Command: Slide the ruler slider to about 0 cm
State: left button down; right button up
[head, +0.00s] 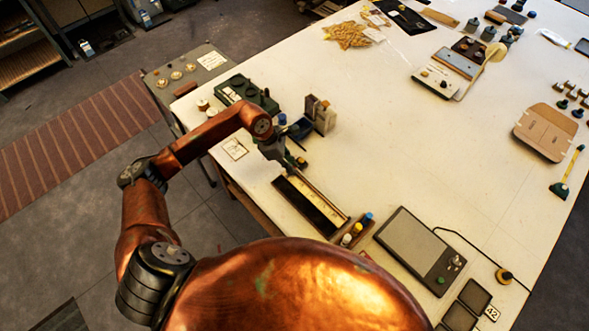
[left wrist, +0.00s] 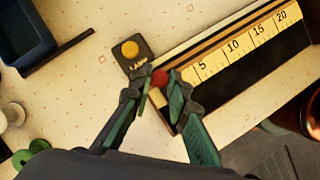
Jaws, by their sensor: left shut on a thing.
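The ruler (head: 318,208) is a long dark-framed board with a pale yellow scale, lying near the table's front left edge. In the left wrist view the ruler scale (left wrist: 238,46) shows the marks 5, 10, 15 and 20. The red slider (left wrist: 160,77) is at the ruler's low end, left of the 5 mark. My left gripper (left wrist: 157,84) is shut on the red slider, with its green-padded fingers on both sides. In the head view my left gripper (head: 284,168) is over the ruler's far end. The 0 mark is not visible. My right gripper is out of view.
A black base with a yellow lamp button (left wrist: 130,49) sits close beside the fingers. A blue tray (left wrist: 26,36) is at the upper left of the wrist view. A small rack of bottles (head: 357,229) and a dark tablet (head: 419,246) stand right of the ruler.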

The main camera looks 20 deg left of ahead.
pick_arm(q)
jog(key=shift+w+a+r, duration=0.1)
jog(key=shift+w+a, duration=0.1)
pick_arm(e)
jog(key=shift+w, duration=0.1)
pick_arm(q)
jog(key=c, duration=1.8)
grip_release()
jog(key=shift+c, duration=0.2)
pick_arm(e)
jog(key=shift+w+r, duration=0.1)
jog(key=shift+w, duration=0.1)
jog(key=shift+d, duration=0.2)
pick_arm(q)
jog(key=v, duration=1.2)
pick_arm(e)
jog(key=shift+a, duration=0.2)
